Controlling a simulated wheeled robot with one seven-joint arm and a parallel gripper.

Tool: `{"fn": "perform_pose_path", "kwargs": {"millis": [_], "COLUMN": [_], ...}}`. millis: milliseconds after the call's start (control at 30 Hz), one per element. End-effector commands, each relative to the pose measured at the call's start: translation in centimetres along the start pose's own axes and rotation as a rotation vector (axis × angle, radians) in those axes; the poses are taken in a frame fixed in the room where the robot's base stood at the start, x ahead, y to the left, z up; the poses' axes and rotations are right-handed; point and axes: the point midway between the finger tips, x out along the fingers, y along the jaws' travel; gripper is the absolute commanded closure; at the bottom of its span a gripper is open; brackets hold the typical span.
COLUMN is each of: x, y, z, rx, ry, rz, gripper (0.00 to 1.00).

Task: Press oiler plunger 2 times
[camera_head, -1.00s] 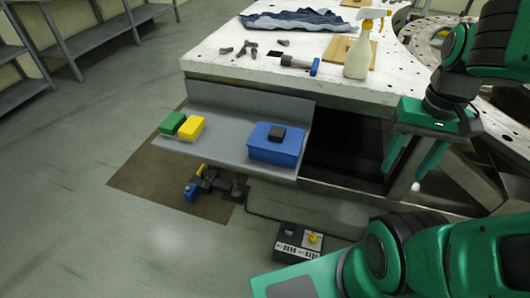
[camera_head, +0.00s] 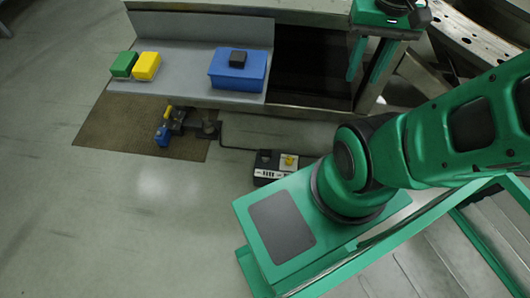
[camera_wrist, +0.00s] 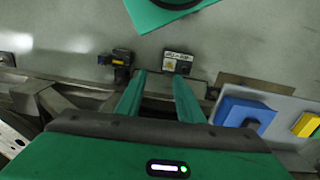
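I cannot tell for certain which part is the oiler plunger. A dark boxy unit with a yellow knob (camera_head: 289,160) sits on the floor right of centre in the head view. It also shows in the wrist view (camera_wrist: 179,60), beyond my fingertips. A dark fitting with blue and yellow parts (camera_head: 168,128) is on the floor mat below the shelf. Another dark, blue and yellow device (camera_wrist: 120,66) shows at upper left in the wrist view. My gripper (camera_head: 367,77) is open and empty by the bench front; its two fingers also show in the wrist view (camera_wrist: 158,78).
A grey shelf (camera_head: 188,70) carries a blue box (camera_head: 240,76) with a black block, a yellow block (camera_head: 146,66) and a green block (camera_head: 123,64). A brown mat (camera_head: 110,130) lies below. A dark cable runs to the floor unit. Floor at the left is clear.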

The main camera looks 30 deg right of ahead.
Motion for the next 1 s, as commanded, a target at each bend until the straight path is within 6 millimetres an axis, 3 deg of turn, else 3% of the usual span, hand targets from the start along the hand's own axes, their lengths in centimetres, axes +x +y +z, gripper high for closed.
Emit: {"fn": "perform_pose_path", "kwargs": {"millis": [33,133,1000], "x": [0.00,0.00,-0.01], "y": [0.01,0.01,0.01], "z": [0.01,0.01,0.01], "rx": [0.000,0.000,0.000], "ry": [0.000,0.000,0.001], "rz": [0.000,0.000,0.000], "gripper": [0.79,1.00,1.00]}}
